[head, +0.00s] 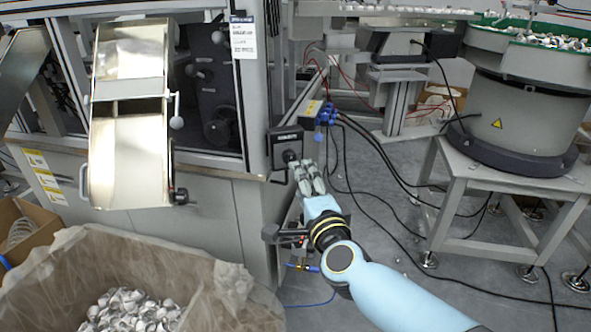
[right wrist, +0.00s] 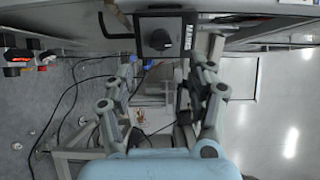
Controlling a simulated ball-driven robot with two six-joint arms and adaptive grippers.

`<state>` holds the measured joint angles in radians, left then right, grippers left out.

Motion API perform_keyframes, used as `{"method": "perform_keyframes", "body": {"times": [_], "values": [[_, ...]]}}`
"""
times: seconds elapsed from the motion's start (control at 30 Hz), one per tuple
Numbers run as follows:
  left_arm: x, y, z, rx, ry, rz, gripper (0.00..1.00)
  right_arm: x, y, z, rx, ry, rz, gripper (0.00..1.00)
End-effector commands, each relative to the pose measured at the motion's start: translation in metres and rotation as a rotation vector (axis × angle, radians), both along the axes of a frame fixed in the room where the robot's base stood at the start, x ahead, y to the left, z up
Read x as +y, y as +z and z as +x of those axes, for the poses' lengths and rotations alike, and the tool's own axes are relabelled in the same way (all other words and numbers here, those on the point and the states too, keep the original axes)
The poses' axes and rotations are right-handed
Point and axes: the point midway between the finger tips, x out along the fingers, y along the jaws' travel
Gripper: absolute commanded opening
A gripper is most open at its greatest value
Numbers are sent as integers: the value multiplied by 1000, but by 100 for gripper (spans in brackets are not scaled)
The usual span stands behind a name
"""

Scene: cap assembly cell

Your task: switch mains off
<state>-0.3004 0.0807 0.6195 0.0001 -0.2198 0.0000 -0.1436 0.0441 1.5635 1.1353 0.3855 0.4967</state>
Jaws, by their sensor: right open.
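The mains switch is a dark box with a black rotary knob (right wrist: 158,40) and a white label, fixed to the machine's corner. In the head view the switch box (head: 284,140) is at the centre, and my right gripper (head: 299,167) is right at its lower edge, partly covering the knob area. In the right wrist view my right gripper (right wrist: 165,62) is open, its fingers on either side below the knob, with nothing between them. I cannot tell whether a fingertip touches the box. My left gripper is not in view.
A metal chute (head: 130,150) hangs at the left above a lined bin (head: 230,290) of white caps. A bowl feeder (head: 520,110) stands on a grey table at the right. Black cables (head: 375,150) run beside the switch and over the floor.

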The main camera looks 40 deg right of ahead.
Motion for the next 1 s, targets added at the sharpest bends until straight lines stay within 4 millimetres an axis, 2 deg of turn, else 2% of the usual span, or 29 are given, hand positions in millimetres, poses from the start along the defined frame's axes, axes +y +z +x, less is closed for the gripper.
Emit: {"method": "perform_keyframes", "body": {"times": [0.1, 0.23, 0.83, 0.93, 1.0], "values": [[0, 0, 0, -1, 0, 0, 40, 6, 0, -18, 1, 0, 1, 57], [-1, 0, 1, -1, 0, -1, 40, 10, 0, -27, 0, 0, 0, 57], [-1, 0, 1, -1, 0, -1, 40, 10, -1, -30, 2, 1, 0, 57], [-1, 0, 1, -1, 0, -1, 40, 8, -18, -37, 39, 3, -12, 57], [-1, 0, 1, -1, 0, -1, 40, 8, -48, -46, 108, 19, -52, 57]]}}
